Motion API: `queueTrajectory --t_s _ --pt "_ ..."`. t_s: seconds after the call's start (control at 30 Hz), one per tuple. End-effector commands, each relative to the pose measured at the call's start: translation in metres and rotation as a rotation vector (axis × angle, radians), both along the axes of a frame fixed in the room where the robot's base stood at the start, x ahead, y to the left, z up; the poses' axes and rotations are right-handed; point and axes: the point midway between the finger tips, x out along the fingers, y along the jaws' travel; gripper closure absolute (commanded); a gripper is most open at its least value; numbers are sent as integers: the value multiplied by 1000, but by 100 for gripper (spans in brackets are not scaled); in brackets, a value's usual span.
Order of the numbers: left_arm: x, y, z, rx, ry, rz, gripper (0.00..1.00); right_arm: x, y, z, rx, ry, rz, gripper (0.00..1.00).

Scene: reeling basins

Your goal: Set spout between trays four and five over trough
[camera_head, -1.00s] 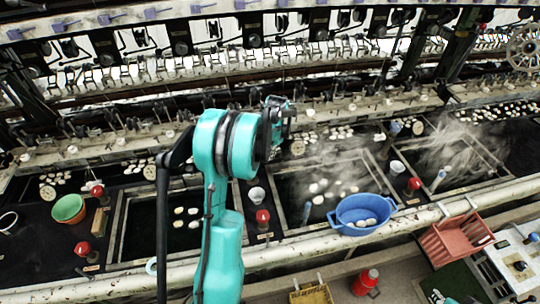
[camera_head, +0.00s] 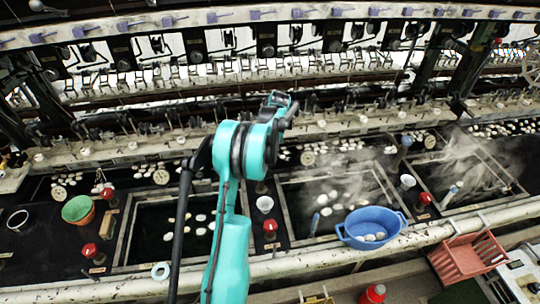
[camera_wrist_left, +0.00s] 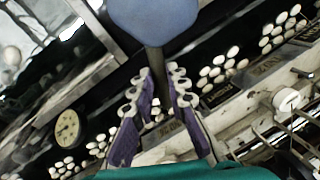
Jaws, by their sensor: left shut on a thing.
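My left gripper (camera_head: 284,102) is over the far edge of the basins in the head view. In the left wrist view its purple-sided fingers (camera_wrist_left: 162,82) are closed around the dark stem (camera_wrist_left: 155,68) of a thing with a rounded blue-grey head (camera_wrist_left: 152,18). This may be the spout; its top is cut off by the frame edge. In the head view the held thing is hidden or too small to make out. Dark water basins (camera_head: 290,214) with pale cocoons lie in a row. I cannot tell which parts are trays four and five. My right gripper is not in view.
A blue tub (camera_head: 352,236) sits on the front rail (camera_head: 318,256). Green and orange bowls (camera_head: 77,210), red-topped knobs (camera_head: 270,227) and white cups (camera_head: 265,204) stand between basins. Reeling machinery lines the back. Steam hangs at the right. A gauge (camera_wrist_left: 68,128) shows in the wrist view.

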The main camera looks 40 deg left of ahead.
Motion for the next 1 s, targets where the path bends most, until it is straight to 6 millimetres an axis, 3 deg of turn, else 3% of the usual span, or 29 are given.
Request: queueTrajectory --t_s 0.43,1.0 --pt "-12 17 0 0 0 287 100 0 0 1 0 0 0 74" --pt "-16 21 0 0 -1 356 100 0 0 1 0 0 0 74"
